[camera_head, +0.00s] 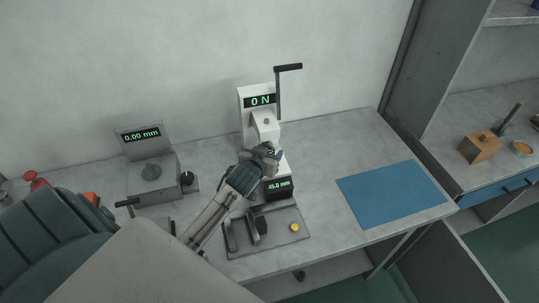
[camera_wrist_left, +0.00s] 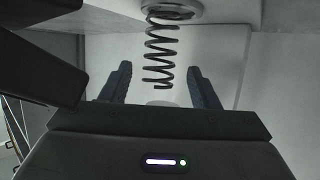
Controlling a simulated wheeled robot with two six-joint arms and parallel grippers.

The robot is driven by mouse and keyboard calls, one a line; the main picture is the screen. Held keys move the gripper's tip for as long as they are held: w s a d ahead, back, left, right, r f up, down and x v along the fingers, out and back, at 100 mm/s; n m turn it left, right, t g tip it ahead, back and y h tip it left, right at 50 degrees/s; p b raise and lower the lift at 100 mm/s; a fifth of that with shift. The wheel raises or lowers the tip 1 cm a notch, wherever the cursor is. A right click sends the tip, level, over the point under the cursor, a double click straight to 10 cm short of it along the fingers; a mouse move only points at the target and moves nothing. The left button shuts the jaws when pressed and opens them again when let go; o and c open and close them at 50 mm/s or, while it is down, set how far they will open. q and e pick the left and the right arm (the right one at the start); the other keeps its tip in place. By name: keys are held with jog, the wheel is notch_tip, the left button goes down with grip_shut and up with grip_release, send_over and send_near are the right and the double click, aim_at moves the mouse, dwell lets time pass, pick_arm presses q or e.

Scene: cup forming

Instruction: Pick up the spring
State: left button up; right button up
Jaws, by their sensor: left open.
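The spring (camera_wrist_left: 159,52) is a dark open coil. In the left wrist view one end meets a round metal disc (camera_wrist_left: 172,12), and the other end points toward my gripper. My left gripper (camera_head: 268,154) is at the white press in the head view, in front of its lower part, and hides the spring there. In the left wrist view the gripper's two dark fingers (camera_wrist_left: 160,80) are apart. The near end of the coil lies in line with the gap between them, and neither finger visibly touches it. My right gripper is not in view.
The white press (camera_head: 246,110) has a black lever and reads "0 N"; a display below reads "45.0 mm". A gauge (camera_head: 154,177) stands left. A grey fixture plate (camera_head: 282,240) with a yellow knob lies in front. A blue mat (camera_head: 392,193) lies bare at right.

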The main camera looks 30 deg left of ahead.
pick_arm(q)
jog(key=shift+x, duration=1.4)
jog(key=shift+d, duration=0.1)
jog(key=shift+c, duration=0.4)
jog(key=c, duration=1)
jog(key=shift+c, duration=0.2)
jog(key=shift+r+p, duration=0.1)
jog(key=shift+p, duration=0.2)
